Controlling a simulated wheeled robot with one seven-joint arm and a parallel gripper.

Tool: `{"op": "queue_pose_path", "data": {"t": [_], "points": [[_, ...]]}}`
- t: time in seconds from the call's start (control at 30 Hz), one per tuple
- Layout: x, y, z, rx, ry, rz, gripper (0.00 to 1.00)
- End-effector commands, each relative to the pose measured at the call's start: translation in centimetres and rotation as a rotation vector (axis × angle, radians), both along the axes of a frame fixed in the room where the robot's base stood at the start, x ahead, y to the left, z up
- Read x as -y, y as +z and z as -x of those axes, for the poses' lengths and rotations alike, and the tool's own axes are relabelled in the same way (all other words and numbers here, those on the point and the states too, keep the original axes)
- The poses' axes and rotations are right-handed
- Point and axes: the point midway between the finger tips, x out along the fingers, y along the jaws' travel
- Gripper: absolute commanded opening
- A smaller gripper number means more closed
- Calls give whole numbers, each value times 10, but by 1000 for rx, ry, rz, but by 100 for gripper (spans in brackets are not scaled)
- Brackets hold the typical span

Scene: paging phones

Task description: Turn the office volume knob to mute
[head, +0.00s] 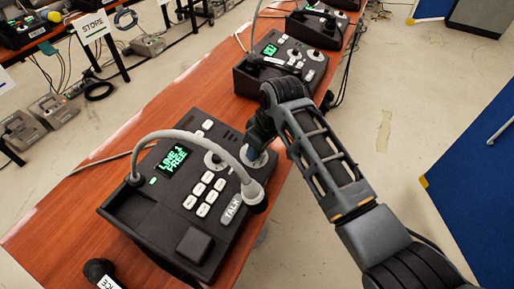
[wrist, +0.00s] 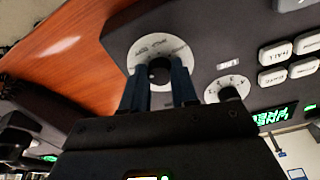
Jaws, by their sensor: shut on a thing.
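The near paging phone (head: 150,215) is a dark desk console on the wooden table, with a green display reading "LINE 1 FREE". It has two knobs on pale dials at its far right. My gripper (head: 257,148) reaches down to the right-hand knob. In the wrist view, the gripper (wrist: 160,74) has its two dark fingers shut on the sides of a black knob (wrist: 158,68) in the larger pale dial (wrist: 150,48). The dial's printed words are too small to read. The second, smaller knob (wrist: 228,93) sits beside it, apart from the fingers.
A grey gooseneck microphone (head: 205,138) arches over the phone, close to my gripper. A sign ending in "ICE" (head: 107,282) stands at the near table edge. Another phone (head: 285,58) stands farther along the table (head: 75,225). A blue panel (head: 470,170) is at right.

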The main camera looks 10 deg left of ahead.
Motion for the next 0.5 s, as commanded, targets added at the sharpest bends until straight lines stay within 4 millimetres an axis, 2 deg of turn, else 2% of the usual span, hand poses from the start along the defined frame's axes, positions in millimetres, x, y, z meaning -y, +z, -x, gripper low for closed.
{"op": "queue_pose_path", "data": {"t": [0.07,0.1,0.37,0.5], "points": [[0,1,-1,2,-1,0,0],[0,1,-1,2,-1,0,29],[0,0,0,1,-1,0,54],[0,0,0,0,-1,0,54]]}}
